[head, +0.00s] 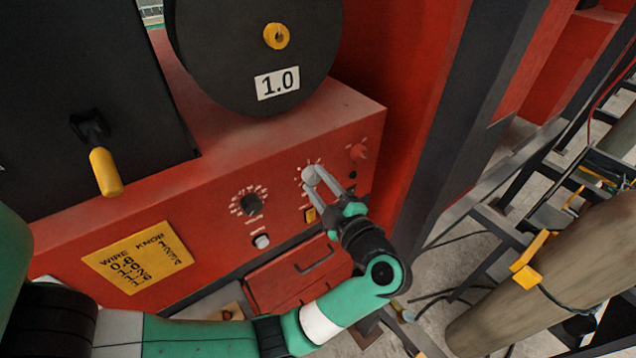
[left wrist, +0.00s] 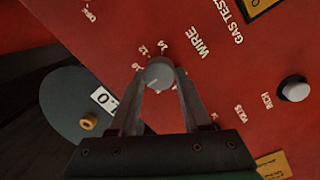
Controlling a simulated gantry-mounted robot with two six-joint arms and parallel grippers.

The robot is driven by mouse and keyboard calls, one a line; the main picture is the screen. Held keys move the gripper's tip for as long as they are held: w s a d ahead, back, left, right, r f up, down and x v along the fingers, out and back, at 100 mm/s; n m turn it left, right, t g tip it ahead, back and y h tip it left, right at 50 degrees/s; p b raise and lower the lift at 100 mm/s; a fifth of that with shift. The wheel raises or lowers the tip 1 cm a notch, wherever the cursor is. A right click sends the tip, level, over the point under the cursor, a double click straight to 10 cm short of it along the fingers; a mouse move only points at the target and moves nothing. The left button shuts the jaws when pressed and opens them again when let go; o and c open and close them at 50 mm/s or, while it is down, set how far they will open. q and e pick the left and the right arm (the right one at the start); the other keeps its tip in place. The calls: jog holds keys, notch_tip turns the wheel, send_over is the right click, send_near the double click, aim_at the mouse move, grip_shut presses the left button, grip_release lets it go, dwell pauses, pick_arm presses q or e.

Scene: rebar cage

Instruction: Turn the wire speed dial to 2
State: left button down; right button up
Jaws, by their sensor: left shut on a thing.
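The wire speed dial (head: 311,175) is a grey round knob on the front of the red machine, ringed by small white marks. My left gripper (head: 318,180) is shut on it, one finger on each side. In the left wrist view the knob (left wrist: 158,73) sits between the two fingertips (left wrist: 160,80), below the white word WIRE. A faint line shows on its face, but I cannot tell which number it points at. The fingers hide part of the scale. My right gripper is not in view.
A black dial (head: 250,204) and a pale button (head: 261,241) are left of the gripper. A red knob (head: 358,152) is just to its right. A yellow chart (head: 138,257), a yellow-handled lever (head: 105,172) and a black spool marked 1.0 (head: 245,55) are nearby.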

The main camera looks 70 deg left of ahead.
pick_arm(q)
jog(key=n+b, duration=0.3)
jog(key=shift+f, duration=0.25)
jog(key=n+g+b, duration=0.1)
jog(key=n+b, duration=0.7)
jog(key=n+g+b, duration=0.1)
jog(key=n+b, duration=0.7)
jog(key=n, duration=0.1)
jog(key=shift+w+f+y+b, duration=0.15)
jog(key=shift+y+b, duration=0.25)
jog(key=n+b, duration=0.2)
jog(key=n, duration=0.1)
jog(key=shift+n+g+b, duration=0.3)
jog(key=shift+n+g, duration=0.1)
jog(key=shift+w+r+n+h+b, duration=0.15)
jog(key=shift+n+b, duration=0.35)
jog(key=shift+n, duration=0.75)
jog(key=shift+s+r+n+h+b, duration=0.15)
jog(key=shift+n+b, duration=0.3)
jog(key=shift+n, duration=0.8)
jog(key=shift+w, duration=0.1)
jog(key=shift+c, duration=1.8)
grip_release()
